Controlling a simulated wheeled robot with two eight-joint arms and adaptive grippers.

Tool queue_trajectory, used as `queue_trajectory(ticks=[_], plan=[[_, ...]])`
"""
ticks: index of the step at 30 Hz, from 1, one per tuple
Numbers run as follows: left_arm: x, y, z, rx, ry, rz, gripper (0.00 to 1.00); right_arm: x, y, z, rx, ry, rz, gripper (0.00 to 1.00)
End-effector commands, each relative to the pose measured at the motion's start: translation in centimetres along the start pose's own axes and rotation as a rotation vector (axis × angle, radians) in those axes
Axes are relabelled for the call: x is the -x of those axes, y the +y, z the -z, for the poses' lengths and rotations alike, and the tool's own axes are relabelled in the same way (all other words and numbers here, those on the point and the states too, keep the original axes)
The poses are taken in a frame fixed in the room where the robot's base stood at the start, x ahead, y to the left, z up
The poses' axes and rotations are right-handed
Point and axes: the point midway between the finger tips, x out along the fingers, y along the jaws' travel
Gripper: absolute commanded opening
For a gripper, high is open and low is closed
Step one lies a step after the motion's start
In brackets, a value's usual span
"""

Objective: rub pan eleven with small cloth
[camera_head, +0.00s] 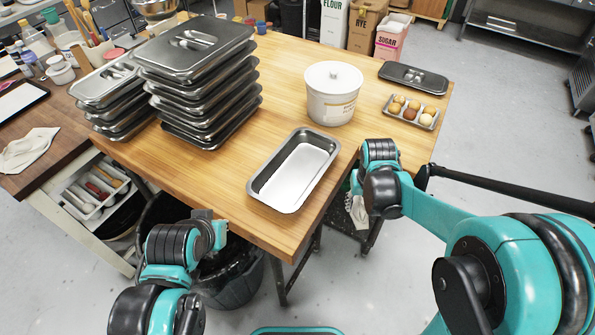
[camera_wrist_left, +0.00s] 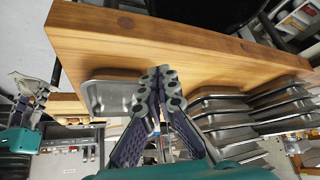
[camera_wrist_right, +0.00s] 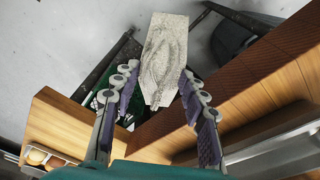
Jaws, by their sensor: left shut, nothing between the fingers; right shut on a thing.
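An open, empty rectangular metal pan (camera_head: 259,184) lies near the front edge of the wooden table; I see no number on it. It also shows in the left wrist view (camera_wrist_left: 108,97). A small, speckled grey-white cloth (camera_wrist_right: 165,62) hangs from my right gripper (camera_wrist_right: 156,82), which is shut on it. In the head view the cloth (camera_head: 358,214) hangs beside the table's right edge, to the right of the pan and apart from it; my right arm partly hides it. My left gripper (camera_wrist_left: 160,82) is shut and empty, low at the table's front edge, left of the pan.
Stacked lidded pans (camera_head: 205,85) fill the table's left part. A white tub (camera_head: 333,95) stands behind the pan. A tray of round items (camera_head: 412,112) and a dark lid (camera_head: 414,78) lie at the right. A black bin (camera_head: 232,276) stands below the front edge.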

Motion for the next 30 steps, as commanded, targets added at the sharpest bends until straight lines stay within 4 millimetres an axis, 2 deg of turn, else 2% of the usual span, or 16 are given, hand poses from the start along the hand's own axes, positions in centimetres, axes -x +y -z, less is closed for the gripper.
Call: queue_trajectory(ticks=[4,12,16,20,25,30], plan=[[0.0,0.0,0.0,0.0,0.0,0.0,0.0,0.8,0.0,0.1,0.001,0.0,0.001,0.12],[0.0,0.0,0.0,0.0,0.0,0.0,0.0,0.9,0.0,0.1,0.001,0.0,0.0,0.12],[0.3,0.1,0.7,-0.009,-0.011,-0.002,0.0,1.2,0.0,0.2,0.001,0.0,0.0,0.12],[0.9,0.4,2.9,-0.038,-0.047,-0.007,0.0,2.4,0.0,0.3,0.001,0.0,0.0,0.12],[1.4,1.2,7.5,-0.105,-0.128,-0.022,0.0,4.6,0.1,0.6,0.001,0.0,0.0,0.12],[0.6,2.2,11.8,-0.178,-0.216,-0.041,0.0,6.8,0.2,0.9,0.001,0.0,0.0,0.12]])
